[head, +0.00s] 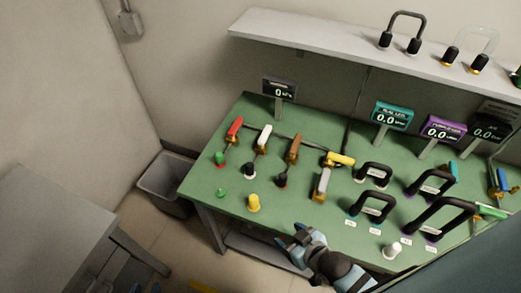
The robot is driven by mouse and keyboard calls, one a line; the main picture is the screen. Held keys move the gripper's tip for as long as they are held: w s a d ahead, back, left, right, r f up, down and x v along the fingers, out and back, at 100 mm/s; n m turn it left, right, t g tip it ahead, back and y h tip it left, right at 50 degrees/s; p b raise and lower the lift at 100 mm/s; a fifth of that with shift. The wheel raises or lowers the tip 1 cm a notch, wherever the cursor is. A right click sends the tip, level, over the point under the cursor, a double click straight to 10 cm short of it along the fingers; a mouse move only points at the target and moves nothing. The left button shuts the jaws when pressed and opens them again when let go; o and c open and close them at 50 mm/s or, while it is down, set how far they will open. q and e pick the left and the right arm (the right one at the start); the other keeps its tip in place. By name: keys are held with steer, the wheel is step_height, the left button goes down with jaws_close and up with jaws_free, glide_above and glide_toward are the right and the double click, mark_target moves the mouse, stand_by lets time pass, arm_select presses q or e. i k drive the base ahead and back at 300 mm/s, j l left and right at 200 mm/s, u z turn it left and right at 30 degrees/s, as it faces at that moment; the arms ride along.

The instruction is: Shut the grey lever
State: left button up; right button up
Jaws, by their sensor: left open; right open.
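The grey lever (323,181) is a short light-grey handle with a brass-coloured fitting at its lower end. It stands near the middle of the green bench top (290,205), just in front of a yellow lever (341,159). The grey handle runs roughly front to back, while the yellow one lies roughly sideways. My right gripper (301,240) is open and empty by the bench's front edge, in front of the grey lever and apart from it. Its arm comes in from the bottom right. I cannot make out my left gripper.
Red (234,129), white (264,136) and brown (293,149) levers stand to the left. Several black loop handles, including one (372,204), stand to the right. A yellow knob (253,203) sits near the front edge. A grey bin (168,180) stands left of the bench.

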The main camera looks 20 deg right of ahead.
mark_target(321, 189)
steer(key=z, duration=1.35)
steer(key=i+j, duration=0.1)
steer(key=j, duration=0.25)
steer(key=i+j, duration=0.1)
steer(key=j, duration=0.25)
steer(key=i+j, duration=0.1)
steer(key=j, duration=0.25)
steer(key=i+j, duration=0.1)
steer(key=j, duration=0.25)
